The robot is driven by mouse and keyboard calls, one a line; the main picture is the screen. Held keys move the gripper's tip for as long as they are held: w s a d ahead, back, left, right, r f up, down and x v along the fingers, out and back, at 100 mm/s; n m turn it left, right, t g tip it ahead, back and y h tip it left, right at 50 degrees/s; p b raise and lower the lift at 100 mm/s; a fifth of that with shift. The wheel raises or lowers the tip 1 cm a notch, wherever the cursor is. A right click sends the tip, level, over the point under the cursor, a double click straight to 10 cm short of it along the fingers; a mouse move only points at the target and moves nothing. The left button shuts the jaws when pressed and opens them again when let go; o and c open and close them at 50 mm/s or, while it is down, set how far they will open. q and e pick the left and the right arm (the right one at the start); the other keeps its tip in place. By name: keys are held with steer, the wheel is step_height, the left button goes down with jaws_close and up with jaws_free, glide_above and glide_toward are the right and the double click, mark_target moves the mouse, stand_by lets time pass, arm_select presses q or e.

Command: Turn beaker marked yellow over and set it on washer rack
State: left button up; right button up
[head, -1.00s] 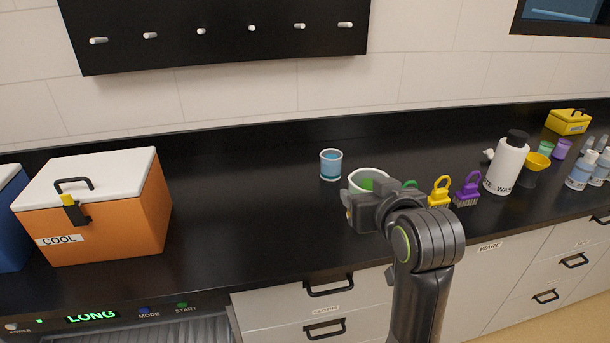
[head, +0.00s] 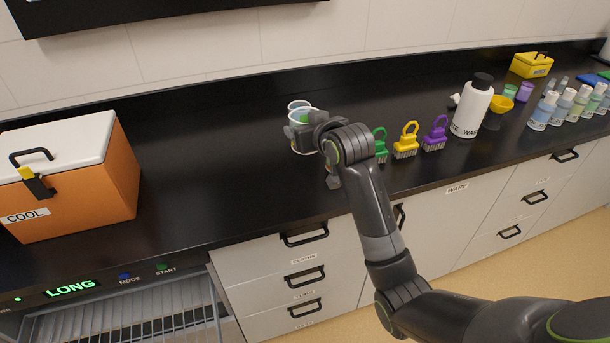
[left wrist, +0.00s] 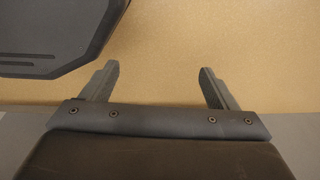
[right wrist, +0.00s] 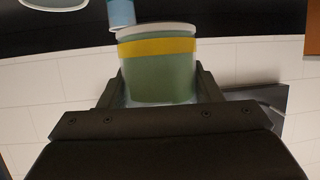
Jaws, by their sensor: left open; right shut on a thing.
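My right gripper (head: 318,133) is shut on the yellow-banded beaker (head: 296,140) at the counter. In the right wrist view this beaker (right wrist: 158,78) sits between the fingers, with a yellow band near its rim and green colouring. In the head view my gripper partly hides it, and I cannot tell whether it clears the counter. A blue beaker (head: 298,105) is close behind it. The washer rack (head: 135,322), of wire, shows at the lower left below the LONG display. My left gripper (left wrist: 158,82) is open and empty over the tan floor.
An orange COOL box (head: 75,185) stands on the left of the black counter. Green, yellow and purple brushes (head: 406,140) stand right of my gripper, with a white bottle (head: 472,106) beyond. The counter between box and beakers is clear.

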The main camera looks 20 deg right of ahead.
steer(key=w+f, duration=0.1)
steer(key=w, duration=0.1)
steer(key=w+d+f, duration=0.1)
steer(key=w+f, duration=0.1)
steer(key=shift+f, duration=0.2)
step_height(320, 180, down, 5)
steer(key=shift+f+p, duration=0.1)
steer(key=shift+p, duration=0.2)
step_height(320, 180, down, 4)
steer(key=shift+f+p, duration=0.15)
steer(key=shift+p, duration=0.55)
steer(key=shift+f, duration=0.2)
steer(key=o, duration=1)
steer(key=shift+c, duration=0.2)
steer(key=shift+f, duration=0.1)
